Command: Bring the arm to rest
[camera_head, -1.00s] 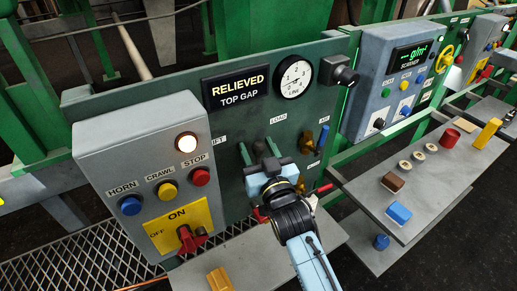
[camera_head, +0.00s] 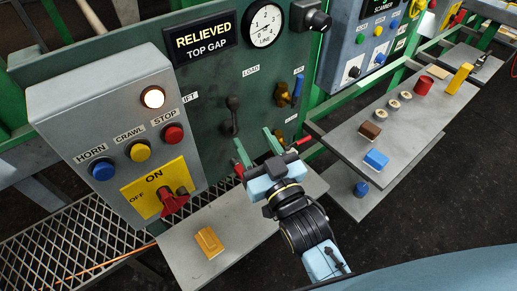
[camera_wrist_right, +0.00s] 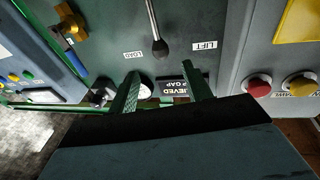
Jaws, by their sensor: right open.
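My right gripper (camera_head: 255,146) is open and empty in the head view, its two green fingers pointing at the green panel (camera_head: 215,75). It stands below and in front of the black-knobbed lever (camera_head: 232,115) and apart from it. In the right wrist view the fingers of the right gripper (camera_wrist_right: 162,82) are spread with nothing between them, and the lever (camera_wrist_right: 155,28) shows beyond them. My left gripper is not in view.
A grey control box (camera_head: 110,115) with buttons and a red switch (camera_head: 173,200) stands left. A shelf below bears a yellow block (camera_head: 208,242). A grey side table (camera_head: 345,155) at right holds several small items. Brass and blue handles (camera_head: 290,90) stick out of the panel.

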